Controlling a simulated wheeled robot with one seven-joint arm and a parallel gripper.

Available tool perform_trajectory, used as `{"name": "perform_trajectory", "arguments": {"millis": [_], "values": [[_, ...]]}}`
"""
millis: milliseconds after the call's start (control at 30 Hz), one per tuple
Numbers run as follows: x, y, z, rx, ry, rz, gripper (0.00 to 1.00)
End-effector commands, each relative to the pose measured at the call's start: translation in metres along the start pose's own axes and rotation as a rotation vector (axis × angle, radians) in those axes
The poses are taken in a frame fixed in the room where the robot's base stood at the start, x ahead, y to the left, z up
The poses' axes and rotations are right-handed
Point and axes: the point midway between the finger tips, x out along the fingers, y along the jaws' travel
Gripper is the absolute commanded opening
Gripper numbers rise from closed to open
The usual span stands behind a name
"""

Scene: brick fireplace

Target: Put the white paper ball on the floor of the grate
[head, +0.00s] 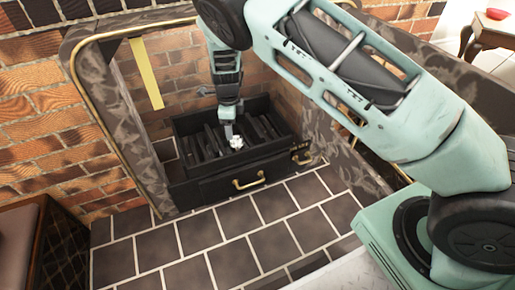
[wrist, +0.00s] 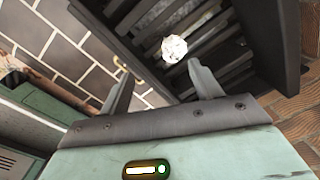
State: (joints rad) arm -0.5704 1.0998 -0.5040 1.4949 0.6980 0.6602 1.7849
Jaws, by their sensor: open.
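The white paper ball (head: 237,142) lies in the black grate (head: 190,127), on or against its dark slats, in the head view. In the wrist view the ball (wrist: 174,48) shows whole, over the slats of the grate (wrist: 110,30) and beyond my fingertips. My gripper (head: 230,130) points down into the grate right at the ball in the head view. In the wrist view my gripper (wrist: 165,82) has its two fingers wide apart with nothing between them, and the ball appears apart from both fingers. I cannot tell the exact gap.
The grate stands in a brick fireplace (head: 160,60) with a stone and brass surround. A brass handle (head: 249,181) is on the dark front below it. Dark tiled floor (head: 210,240) lies clear in front. A yellow strip (head: 146,75) hangs at the upper left of the opening.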

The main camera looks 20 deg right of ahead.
Motion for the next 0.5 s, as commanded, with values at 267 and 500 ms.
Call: {"name": "perform_trajectory", "arguments": {"millis": [267,500], "values": [[-0.092,0.094,0.011,-0.556,-0.139,0.115,0.64],[-0.184,0.205,-0.004,-1.266,-0.267,0.115,0.64]]}}
